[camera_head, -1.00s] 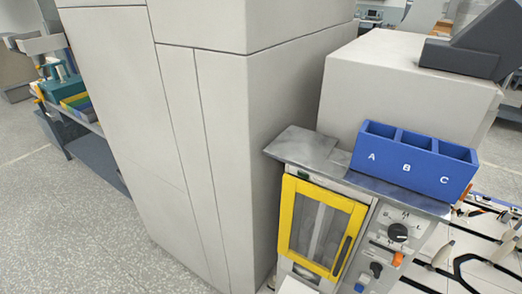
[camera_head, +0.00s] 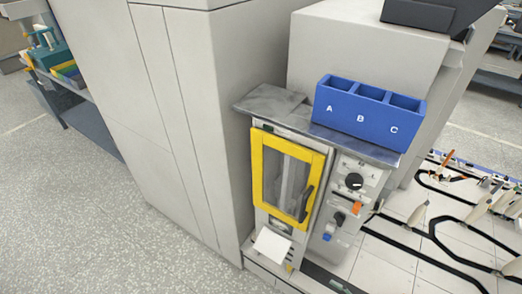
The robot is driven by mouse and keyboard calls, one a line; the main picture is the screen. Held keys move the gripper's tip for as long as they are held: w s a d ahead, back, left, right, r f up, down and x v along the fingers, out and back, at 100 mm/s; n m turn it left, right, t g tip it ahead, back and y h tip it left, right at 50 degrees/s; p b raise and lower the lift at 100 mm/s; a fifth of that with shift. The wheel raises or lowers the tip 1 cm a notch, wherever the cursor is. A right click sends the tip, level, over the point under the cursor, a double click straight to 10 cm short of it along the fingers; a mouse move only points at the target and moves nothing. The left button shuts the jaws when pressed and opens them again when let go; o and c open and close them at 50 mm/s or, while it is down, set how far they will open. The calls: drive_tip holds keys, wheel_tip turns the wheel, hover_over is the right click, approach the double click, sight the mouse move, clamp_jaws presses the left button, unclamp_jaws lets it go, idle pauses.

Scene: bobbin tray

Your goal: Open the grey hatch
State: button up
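A door with a yellow frame (camera_head: 257,178) and a grey see-through pane (camera_head: 287,183) is on the front of the machine below the metal ledge. A dark upright handle (camera_head: 306,204) is on its right side. The door looks shut. It is the only hatch-like door I can make out on this machine, and no plainly grey hatch stands out. My gripper is not in view.
A blue bin marked A, B, C (camera_head: 358,116) stands on the metal ledge (camera_head: 268,104). A control panel with a black knob (camera_head: 354,181) is right of the door. A white sheet-like piece (camera_head: 271,244) sticks out below. A tall grey cabinet (camera_head: 190,130) stands left; open floor (camera_head: 90,220) lies beyond.

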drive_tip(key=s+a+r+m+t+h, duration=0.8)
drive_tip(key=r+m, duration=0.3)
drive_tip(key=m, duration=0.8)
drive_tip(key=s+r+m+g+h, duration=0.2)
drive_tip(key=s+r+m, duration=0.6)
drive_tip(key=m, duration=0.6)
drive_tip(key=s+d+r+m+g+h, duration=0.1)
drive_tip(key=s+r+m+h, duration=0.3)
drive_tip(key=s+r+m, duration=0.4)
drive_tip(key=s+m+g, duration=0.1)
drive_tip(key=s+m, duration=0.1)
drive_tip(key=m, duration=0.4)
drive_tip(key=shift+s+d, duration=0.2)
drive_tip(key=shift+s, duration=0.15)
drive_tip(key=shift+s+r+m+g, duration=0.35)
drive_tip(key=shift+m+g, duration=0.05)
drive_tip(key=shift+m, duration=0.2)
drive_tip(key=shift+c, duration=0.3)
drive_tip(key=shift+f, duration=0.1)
